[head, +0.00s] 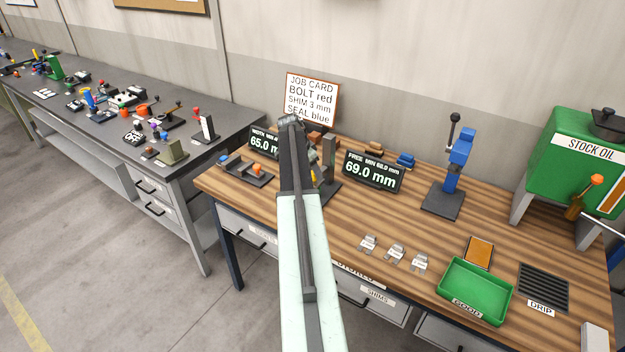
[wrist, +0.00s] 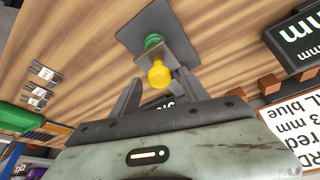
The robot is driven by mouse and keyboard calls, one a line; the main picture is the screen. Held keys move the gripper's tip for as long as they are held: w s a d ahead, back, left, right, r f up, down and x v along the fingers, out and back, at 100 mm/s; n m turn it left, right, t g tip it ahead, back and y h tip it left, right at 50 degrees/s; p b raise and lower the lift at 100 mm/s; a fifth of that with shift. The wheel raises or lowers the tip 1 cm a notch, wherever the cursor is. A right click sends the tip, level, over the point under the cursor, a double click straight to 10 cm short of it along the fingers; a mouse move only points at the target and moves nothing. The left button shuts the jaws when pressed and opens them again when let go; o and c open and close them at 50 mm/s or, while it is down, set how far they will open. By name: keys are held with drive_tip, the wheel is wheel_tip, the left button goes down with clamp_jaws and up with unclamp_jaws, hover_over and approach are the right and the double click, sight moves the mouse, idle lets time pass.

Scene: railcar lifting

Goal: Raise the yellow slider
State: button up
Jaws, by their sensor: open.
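The yellow slider knob (wrist: 159,75) is a round yellow piece in the middle of the wrist view. It is on a grey stand, with a green part (wrist: 154,42) beyond it and a dark base plate (wrist: 140,27). My gripper (wrist: 160,80) is open, with one finger on each side of the knob. A gap shows beside the knob; whether either finger touches it I cannot tell. In the head view my arm hides most of the slider; the dark upright (head: 329,150) of its stand shows just right of the arm.
A 69.0 mm display (head: 373,171) stands right of the stand and a job card (head: 312,99) behind it. A blue press (head: 455,165), metal shims (head: 396,254) and a green tray (head: 474,290) are farther right. Bare wood lies between them.

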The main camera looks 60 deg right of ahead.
drive_tip(key=shift+d+f, duration=0.1)
drive_tip(key=shift+f, duration=0.05)
clamp_jaws()
idle(1.4)
